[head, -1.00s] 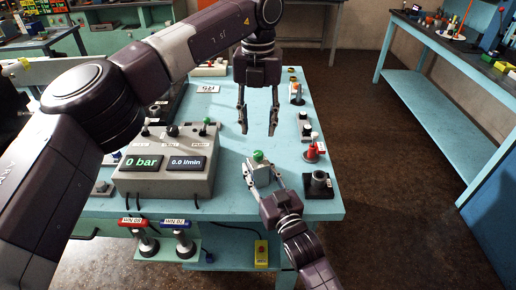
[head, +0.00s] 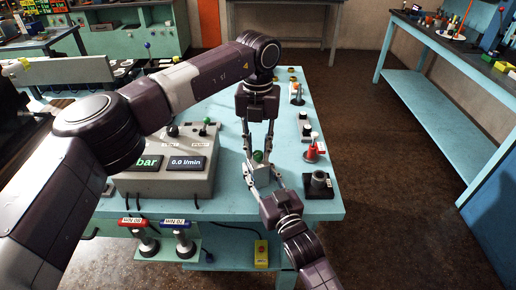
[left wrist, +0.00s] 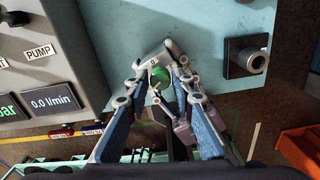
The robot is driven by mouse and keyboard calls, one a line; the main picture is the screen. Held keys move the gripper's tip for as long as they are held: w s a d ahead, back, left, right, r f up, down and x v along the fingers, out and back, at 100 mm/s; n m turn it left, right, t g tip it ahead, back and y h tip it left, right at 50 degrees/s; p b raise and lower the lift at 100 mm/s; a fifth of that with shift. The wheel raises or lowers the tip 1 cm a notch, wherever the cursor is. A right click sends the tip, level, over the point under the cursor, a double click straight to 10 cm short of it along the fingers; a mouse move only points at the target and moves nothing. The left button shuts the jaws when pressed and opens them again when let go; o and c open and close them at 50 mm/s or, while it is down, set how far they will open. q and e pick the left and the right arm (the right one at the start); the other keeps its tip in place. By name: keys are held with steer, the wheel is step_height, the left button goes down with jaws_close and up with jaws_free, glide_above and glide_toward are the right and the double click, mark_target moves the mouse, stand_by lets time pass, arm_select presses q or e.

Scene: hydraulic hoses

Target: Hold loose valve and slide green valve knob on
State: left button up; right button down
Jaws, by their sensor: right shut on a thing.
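The loose valve (head: 262,176) is a small grey block near the front edge of the blue bench. My right gripper (head: 264,179) is shut on it from the front. The green knob (head: 258,156) is at the valve's top; how far it sits on the stem cannot be told. My left gripper (head: 258,153) reaches down from above, its fingers apart on either side of the knob. In the left wrist view the green knob (left wrist: 158,82) shows between my left fingers (left wrist: 158,88), with gaps beside it. The valve is partly hidden by fingers there.
A grey control box (head: 165,178) with displays and levers stands left of the valve. A black block with a round fitting (head: 319,184) is close on the right.

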mark_target(258, 153)
arm_select(q)
jaws_close()
steer(key=shift+m, duration=1.5)
steer(key=o, duration=0.5)
jaws_free()
step_height(258, 153, up, 12)
steer(key=shift+r, duration=0.1)
arm_select(e)
steer(key=c, duration=1.2)
jaws_free()
